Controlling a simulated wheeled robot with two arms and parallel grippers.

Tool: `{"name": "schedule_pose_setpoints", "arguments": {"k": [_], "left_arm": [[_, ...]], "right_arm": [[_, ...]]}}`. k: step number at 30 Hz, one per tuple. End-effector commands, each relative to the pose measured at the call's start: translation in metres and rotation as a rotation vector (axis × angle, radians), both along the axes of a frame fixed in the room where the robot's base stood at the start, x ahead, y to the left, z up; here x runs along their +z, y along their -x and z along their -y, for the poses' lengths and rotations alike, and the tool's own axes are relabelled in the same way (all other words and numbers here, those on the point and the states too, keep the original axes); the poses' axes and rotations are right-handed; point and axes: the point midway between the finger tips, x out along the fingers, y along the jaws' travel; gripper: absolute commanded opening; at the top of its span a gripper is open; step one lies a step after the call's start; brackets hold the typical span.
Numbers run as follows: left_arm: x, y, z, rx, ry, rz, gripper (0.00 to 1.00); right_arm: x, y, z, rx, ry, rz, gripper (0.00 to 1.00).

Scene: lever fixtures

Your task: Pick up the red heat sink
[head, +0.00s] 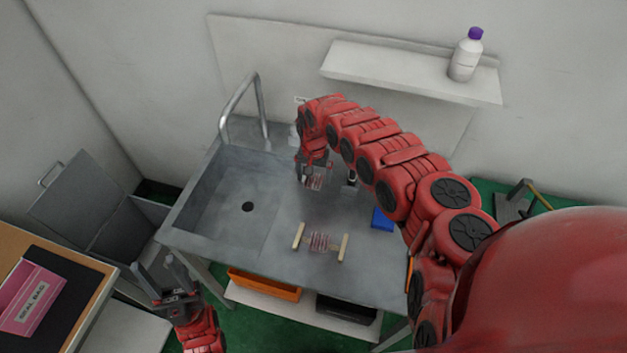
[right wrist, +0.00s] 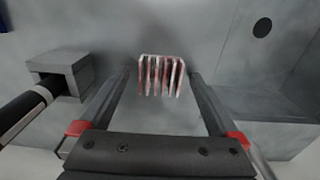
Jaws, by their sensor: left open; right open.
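The red heat sink (right wrist: 161,76), a small finned block with worn pale edges, lies on the grey metal worktop. In the right wrist view it sits between the fingertips of my right gripper (right wrist: 162,74), with a gap on both sides. In the head view the right gripper (head: 314,172) points down over the worktop, with the heat sink (head: 314,184) at its fingertips, partly hidden. My right gripper is open and holds nothing. My left gripper (head: 160,275) is open and empty, low at the left, away from the worktop.
A striped spool with two pale bars (head: 320,242) and a blue block (head: 381,220) lie on the worktop. A grey fixture with a dark handle (right wrist: 60,75) stands close left of my right gripper. The sink basin (head: 225,205) is to the left.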

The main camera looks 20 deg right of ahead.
Motion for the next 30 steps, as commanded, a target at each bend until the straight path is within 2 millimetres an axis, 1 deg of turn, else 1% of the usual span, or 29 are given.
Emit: {"name": "schedule_pose_setpoints", "arguments": {"k": [1, 2, 3, 14, 15, 16, 25, 30], "left_arm": [[0.000, 0.000, 0.000, 0.000, 0.000, 0.000, 0.50], [0.000, 0.000, 0.000, 0.000, 0.000, 0.000, 0.50], [0.000, 0.000, 0.000, 0.000, 0.000, 0.000, 0.50], [0.000, 0.000, 0.000, 0.000, 0.000, 0.000, 0.50], [0.000, 0.000, 0.000, 0.000, 0.000, 0.000, 0.50], [0.000, 0.000, 0.000, 0.000, 0.000, 0.000, 0.50], [0.000, 0.000, 0.000, 0.000, 0.000, 0.000, 0.50], [-0.001, 0.000, 0.000, 0.000, 0.000, 0.000, 0.50]], "right_arm": [[0.000, 0.000, 0.000, 0.000, 0.000, 0.000, 0.94], [0.000, 0.000, 0.000, 0.000, 0.000, 0.000, 0.89], [0.000, 0.000, 0.000, 0.000, 0.000, 0.000, 0.81], [0.000, 0.000, 0.000, 0.000, -0.001, -0.001, 0.17], [0.000, 0.000, 0.000, 0.000, -0.001, -0.001, 0.09], [0.000, 0.000, 0.000, 0.000, -0.001, -0.001, 0.06], [0.002, -0.001, 0.000, 0.000, 0.000, 0.000, 0.06], [0.011, -0.006, 0.002, 0.000, 0.000, 0.001, 0.06]]}}
